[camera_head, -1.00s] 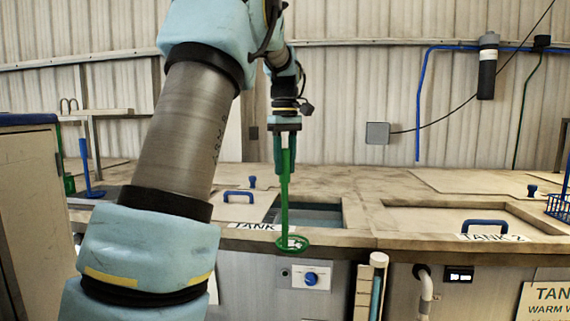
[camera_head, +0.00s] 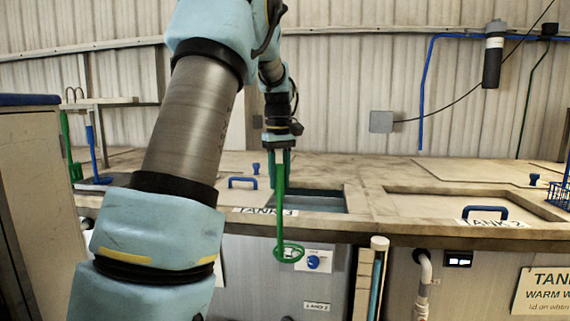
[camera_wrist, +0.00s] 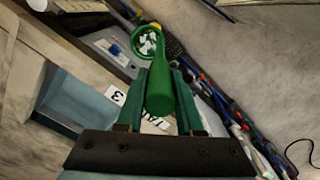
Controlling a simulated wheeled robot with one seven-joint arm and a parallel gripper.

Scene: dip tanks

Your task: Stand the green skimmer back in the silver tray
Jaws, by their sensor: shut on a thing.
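My gripper (camera_head: 279,182) is shut on the handle of the green skimmer (camera_head: 281,218), which hangs nearly upright with its round head down. The head is in front of the bench's front edge, below the tank 3 label. In the wrist view my gripper (camera_wrist: 158,92) has its two green fingers on either side of the skimmer's handle (camera_wrist: 160,80), with the ring beyond it. A blue-handled tool (camera_head: 93,145) and a green tool (camera_head: 67,145) stand upright at the far left of the bench.
An open tank (camera_head: 318,200) lies just behind the skimmer. The tank 2 lid (camera_head: 450,205) with a blue handle is to the right. A blue wire basket (camera_head: 560,193) is at the right edge. A pale cabinet (camera_head: 30,200) stands at the left. Pipes run down the bench front.

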